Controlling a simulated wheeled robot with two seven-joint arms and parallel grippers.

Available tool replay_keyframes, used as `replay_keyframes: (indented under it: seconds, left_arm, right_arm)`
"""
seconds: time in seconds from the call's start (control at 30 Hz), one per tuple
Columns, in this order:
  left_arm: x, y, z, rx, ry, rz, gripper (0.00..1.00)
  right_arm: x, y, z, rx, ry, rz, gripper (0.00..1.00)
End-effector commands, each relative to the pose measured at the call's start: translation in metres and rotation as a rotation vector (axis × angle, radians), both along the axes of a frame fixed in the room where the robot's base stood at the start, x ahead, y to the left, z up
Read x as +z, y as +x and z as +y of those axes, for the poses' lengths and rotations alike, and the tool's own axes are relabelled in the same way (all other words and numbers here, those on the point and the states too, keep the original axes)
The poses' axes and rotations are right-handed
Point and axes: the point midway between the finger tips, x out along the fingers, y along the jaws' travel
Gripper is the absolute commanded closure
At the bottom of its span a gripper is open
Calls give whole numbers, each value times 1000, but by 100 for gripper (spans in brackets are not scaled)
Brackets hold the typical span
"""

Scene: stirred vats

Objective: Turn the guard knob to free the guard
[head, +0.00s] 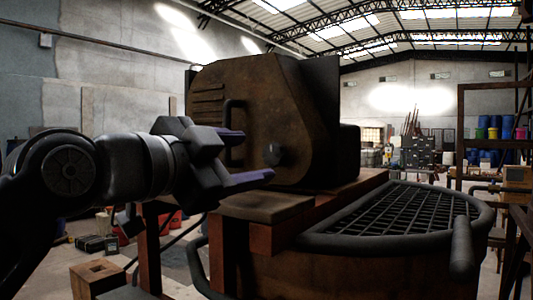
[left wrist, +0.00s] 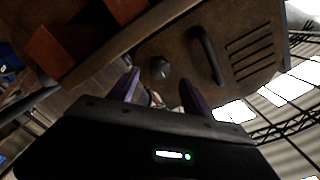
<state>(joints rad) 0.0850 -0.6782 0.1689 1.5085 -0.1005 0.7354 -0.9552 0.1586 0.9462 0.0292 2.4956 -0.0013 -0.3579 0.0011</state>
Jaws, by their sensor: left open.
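The guard (head: 250,85) is a brown, rusty-looking housing on the machine at the centre of the head view. The guard knob (head: 273,154) is a small dark round knob low on its face. It also shows in the left wrist view (left wrist: 159,68), just beyond the fingertips. A dark bar handle (head: 230,125) is fixed on the guard; the left wrist view shows it right of the knob (left wrist: 207,55). My left gripper (head: 252,157) is open, its purple fingers pointing toward the knob. The knob appears between the finger lines but not gripped. My right gripper is not in view.
A round vat with a black grating (head: 405,215) stands at the right, with a thick dark rim. A flat ledge (head: 262,206) lies below the guard. A wooden box (head: 98,278) stands on the floor at lower left.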

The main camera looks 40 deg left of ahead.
Motion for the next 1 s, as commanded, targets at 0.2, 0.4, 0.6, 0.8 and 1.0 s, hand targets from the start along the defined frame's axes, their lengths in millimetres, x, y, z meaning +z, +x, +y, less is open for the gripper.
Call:
replay_keyframes:
  seconds: [0.2, 0.4, 0.6, 0.8, 1.0]
  left_arm:
    - [1, 36, 1, 0, 0, 3, 42]
    - [1, 54, 1, 0, 0, 0, 42]
    - [0, 56, 1, 0, 0, -1, 42]
    - [0, 56, 1, 0, 0, -1, 51]
    - [0, 55, 1, 0, 0, -1, 68]
  right_arm:
    - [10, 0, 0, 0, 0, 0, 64]
    - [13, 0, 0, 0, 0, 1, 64]
    - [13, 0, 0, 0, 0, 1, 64]
    - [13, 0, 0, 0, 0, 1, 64]
    - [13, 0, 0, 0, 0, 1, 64]
